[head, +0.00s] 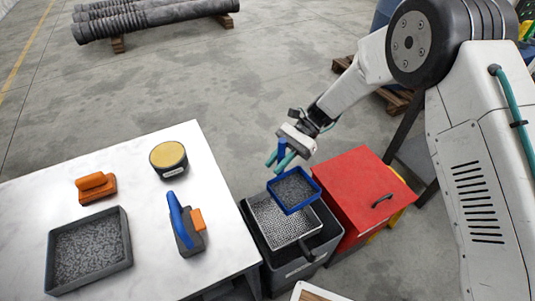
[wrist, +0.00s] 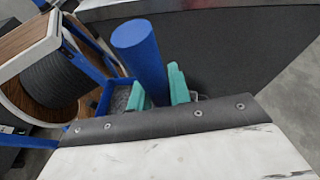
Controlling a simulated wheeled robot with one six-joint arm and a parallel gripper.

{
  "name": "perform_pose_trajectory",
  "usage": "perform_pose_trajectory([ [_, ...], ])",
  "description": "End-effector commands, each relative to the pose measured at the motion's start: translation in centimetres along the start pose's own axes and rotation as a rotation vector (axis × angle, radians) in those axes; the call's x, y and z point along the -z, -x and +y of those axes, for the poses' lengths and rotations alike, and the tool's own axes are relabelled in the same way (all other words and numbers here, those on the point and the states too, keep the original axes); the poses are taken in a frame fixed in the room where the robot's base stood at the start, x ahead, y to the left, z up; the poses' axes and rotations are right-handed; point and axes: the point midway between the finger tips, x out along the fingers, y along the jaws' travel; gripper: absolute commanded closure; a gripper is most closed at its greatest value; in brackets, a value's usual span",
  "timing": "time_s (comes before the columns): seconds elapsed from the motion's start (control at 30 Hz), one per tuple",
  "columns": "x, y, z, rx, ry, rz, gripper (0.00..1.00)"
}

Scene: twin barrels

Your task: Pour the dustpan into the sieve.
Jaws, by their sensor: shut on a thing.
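My gripper (head: 279,163) is shut on the blue handle of the dustpan (head: 317,188). The dustpan has a blue rim and holds grey granules. It hangs over the back right part of the sieve (head: 275,228); I cannot tell how big the gap between them is. The sieve is a pale square frame with a perforated floor, lying over a dark grey bin (head: 323,245). In the wrist view, the teal fingers of my gripper (wrist: 160,88) are on either side of the blue handle (wrist: 139,52), and part of the dustpan (wrist: 104,97) shows at left.
A red cabinet (head: 352,190) stands right of the bin. Pipes (head: 150,17) lie at the back.

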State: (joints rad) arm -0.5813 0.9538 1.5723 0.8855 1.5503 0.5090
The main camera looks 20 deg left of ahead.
Motion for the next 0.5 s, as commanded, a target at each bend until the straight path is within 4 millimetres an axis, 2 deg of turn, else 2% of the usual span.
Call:
perform_pose_trajectory([
  [0.03,-0.7,-0.3,-1.2,0.03,-0.01,0.001,1.0],
  [0.1,-1.2,-0.5,-2.4,0.062,-0.025,0.0,1.0],
  [0.2,-1.6,-0.7,-3.2,0.087,-0.033,0.001,1.0],
  [0.5,-2.0,-0.7,-2.8,0.119,0.03,0.018,1.0],
])
